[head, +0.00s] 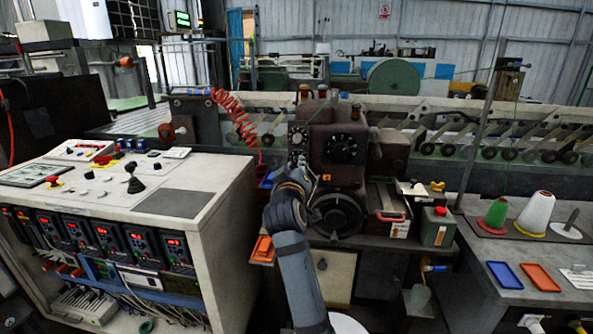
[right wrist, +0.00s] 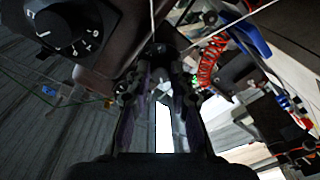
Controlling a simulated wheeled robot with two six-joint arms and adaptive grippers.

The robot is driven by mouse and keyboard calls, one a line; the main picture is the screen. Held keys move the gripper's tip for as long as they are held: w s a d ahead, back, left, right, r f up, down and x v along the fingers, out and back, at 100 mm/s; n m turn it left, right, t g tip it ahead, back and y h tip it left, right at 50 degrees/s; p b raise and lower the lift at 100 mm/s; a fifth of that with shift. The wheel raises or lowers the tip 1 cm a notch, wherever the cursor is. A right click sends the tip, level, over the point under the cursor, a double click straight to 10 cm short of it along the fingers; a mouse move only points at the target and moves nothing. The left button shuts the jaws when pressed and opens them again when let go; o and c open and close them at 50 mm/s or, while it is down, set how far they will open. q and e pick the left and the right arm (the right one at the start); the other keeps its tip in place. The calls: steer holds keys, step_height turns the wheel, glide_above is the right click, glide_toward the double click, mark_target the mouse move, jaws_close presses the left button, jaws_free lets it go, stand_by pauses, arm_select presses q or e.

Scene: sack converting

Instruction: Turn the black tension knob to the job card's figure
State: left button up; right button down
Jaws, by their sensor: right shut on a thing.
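My right gripper (head: 298,163) reaches up to the front of the brown machine, just below a small pale dial with a black knob (head: 298,136). In the right wrist view its two fingers (right wrist: 160,78) are shut on a dark round part (right wrist: 160,50), which appears to be that knob; the fingers hide much of it. A larger black dial with white marks (head: 341,147) sits to the right on the machine and seems to be the knob with white figures in the right wrist view (right wrist: 60,27). No job card figure is readable. My left gripper is out of view.
A control console (head: 215,185) stands close on the left. A red coiled hose (head: 236,118) hangs left of the machine. A black handwheel (head: 337,214) is just right of my forearm. Thread cones (head: 537,212) and trays (head: 540,277) stand on the right table.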

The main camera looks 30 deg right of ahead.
steer(key=shift+m+b, duration=0.55)
steer(key=shift+m, duration=0.65)
steer(key=c, duration=1.2)
jaws_free()
step_height(320, 180, up, 10)
